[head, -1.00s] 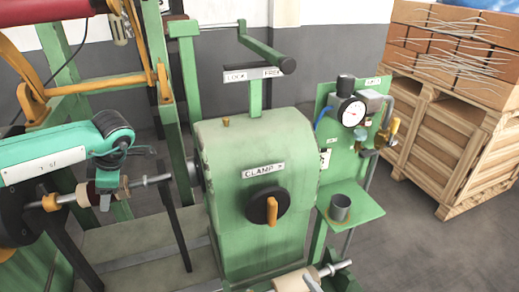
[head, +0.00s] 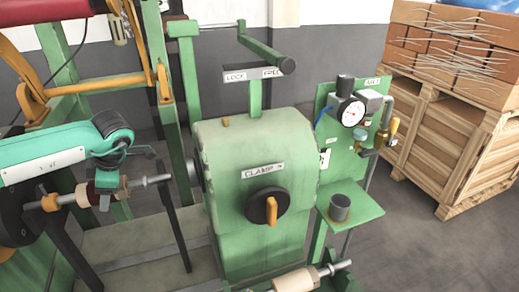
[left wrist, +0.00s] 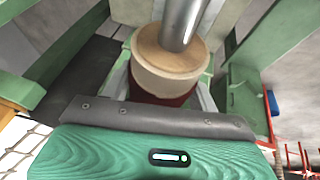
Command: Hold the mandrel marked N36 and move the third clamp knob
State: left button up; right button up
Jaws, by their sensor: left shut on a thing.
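A mandrel (head: 85,199) with pale wooden collars, a dark red middle and a metal shaft lies at the left of the head view. My left gripper (head: 108,180), on the teal arm, is shut on its red part. In the left wrist view, the mandrel's wooden end (left wrist: 168,68) and metal shaft show beyond the gripper's grey edge. I cannot read a mark on it. The clamp knob (head: 268,206) is a black disc with an orange handle pointing roughly down, below a CLAMP label (head: 262,171) on the green housing. No gripper touches it. My right gripper is out of view.
Another mandrel (head: 297,281) with a wooden body lies at the bottom edge. A LOCK/FREE lever (head: 265,49) stands above the housing. A gauge panel (head: 352,111) and a small shelf with a grey cup (head: 340,208) stand to the right. A wooden crate (head: 445,135) is further right.

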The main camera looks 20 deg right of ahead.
pick_arm(q)
jog(key=shift+r, duration=0.1)
jog(key=o, duration=1.6)
jog(key=shift+d+r, duration=0.2)
jog(key=shift+r, duration=0.1)
jog(key=b+v, duration=0.3)
jog(key=v, duration=1)
jog(key=shift+r, duration=0.1)
